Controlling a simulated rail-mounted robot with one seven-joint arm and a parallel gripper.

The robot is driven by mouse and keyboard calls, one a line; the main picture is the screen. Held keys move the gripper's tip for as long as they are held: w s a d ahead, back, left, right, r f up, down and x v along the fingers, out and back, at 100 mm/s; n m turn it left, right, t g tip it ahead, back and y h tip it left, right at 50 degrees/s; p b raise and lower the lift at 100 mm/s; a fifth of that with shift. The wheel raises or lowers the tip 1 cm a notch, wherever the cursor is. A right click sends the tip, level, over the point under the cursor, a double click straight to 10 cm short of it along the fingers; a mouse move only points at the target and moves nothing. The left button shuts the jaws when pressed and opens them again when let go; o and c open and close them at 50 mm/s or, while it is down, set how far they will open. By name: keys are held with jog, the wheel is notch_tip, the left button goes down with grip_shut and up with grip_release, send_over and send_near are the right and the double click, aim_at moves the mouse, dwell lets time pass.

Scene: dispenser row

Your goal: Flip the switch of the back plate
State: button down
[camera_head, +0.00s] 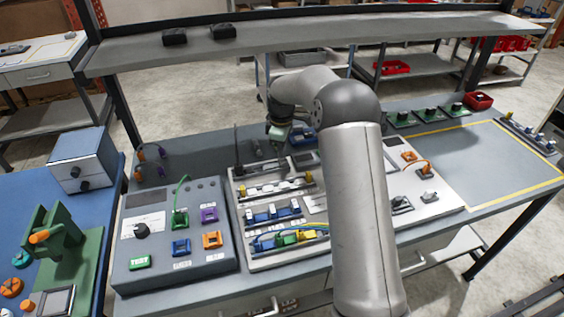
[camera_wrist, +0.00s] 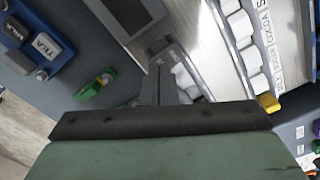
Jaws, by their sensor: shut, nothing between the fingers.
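My gripper (camera_head: 277,148) reaches down over the back edge of the light grey panel board (camera_head: 245,190), left of my arm's elbow. In the wrist view my gripper's dark fingers (camera_wrist: 152,85) are together with nothing between them. Just right of the fingertips is a narrow grey plate with white blocks (camera_wrist: 186,80). Whether the fingertips touch it cannot be told. I cannot tell for certain which part is the back plate or its switch. The near end of the plate is hidden by my gripper's body.
A rail of labelled white blocks with a yellow end (camera_wrist: 268,102) lies right of the fingers. A blue holder (camera_wrist: 32,45) and a green part (camera_wrist: 95,85) lie left. A dark grey control box (camera_head: 165,225) stands left of the board. The yellow-marked table area (camera_head: 490,160) is clear.

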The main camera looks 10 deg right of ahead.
jog(key=shift+s+f+b, duration=0.1)
jog(key=shift+f+b, duration=0.2)
jog(key=shift+f, duration=0.3)
dwell(0.3)
jog(key=shift+r+p, duration=2.35)
jog(key=shift+r, duration=1.15)
